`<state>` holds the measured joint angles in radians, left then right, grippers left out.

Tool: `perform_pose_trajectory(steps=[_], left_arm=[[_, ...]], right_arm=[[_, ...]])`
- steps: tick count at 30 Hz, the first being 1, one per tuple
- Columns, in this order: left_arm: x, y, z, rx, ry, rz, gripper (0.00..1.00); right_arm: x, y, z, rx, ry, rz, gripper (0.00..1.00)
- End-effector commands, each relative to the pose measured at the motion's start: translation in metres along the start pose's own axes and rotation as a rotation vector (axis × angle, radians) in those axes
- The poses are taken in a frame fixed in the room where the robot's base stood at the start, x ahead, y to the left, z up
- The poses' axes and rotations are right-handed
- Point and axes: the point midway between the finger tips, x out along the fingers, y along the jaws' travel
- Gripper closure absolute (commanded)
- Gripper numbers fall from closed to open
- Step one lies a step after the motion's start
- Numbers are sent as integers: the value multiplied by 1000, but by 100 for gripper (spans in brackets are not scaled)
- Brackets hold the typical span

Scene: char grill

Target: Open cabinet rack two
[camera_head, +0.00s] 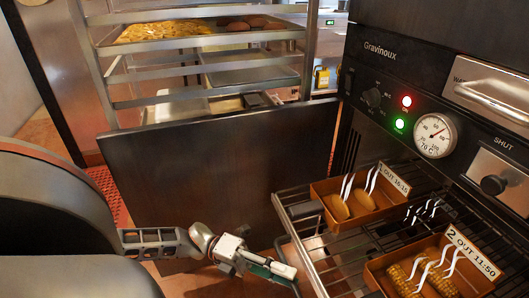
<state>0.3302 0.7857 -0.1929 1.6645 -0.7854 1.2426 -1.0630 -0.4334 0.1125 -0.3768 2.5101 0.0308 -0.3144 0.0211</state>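A dark cabinet with a black front, marked Gravinoux (380,51), stands at the right. A wire rack (345,262) sticks out of it below the dial. On the rack are two brown containers: one holds yellowish pieces (318,188) with a tag ending in 16:15, the other holds corn-like pieces (375,276) with the tag 2 OUT 11:50. My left gripper (281,270) is low in the middle, close to the rack's left edge. I cannot tell whether it touches the rack or whether its fingers are open or shut. My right gripper is not in view.
A dark panel (200,185) stands behind my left gripper. Behind it is a metal shelf frame (105,85) with a tray of yellow food (165,30). The cabinet front has a temperature dial (435,136) and a SHUT control (495,185). Some floor shows around the panel.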

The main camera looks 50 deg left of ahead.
Motion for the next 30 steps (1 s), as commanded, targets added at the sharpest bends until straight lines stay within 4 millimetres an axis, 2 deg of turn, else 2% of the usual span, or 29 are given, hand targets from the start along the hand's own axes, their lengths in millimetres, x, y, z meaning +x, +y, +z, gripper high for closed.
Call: perform_pose_trajectory(steps=[9, 15, 21, 30], left_arm=[[-65, 1, 1, -1, -3, 5, 72], [-94, 0, 1, 1, -2, 3, 72], [-106, 0, 1, 1, -1, 0, 72], [-106, 0, 1, 1, -1, 0, 72]], right_arm=[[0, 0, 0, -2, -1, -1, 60], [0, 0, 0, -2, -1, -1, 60], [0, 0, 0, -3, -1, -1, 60], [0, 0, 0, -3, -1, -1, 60]])
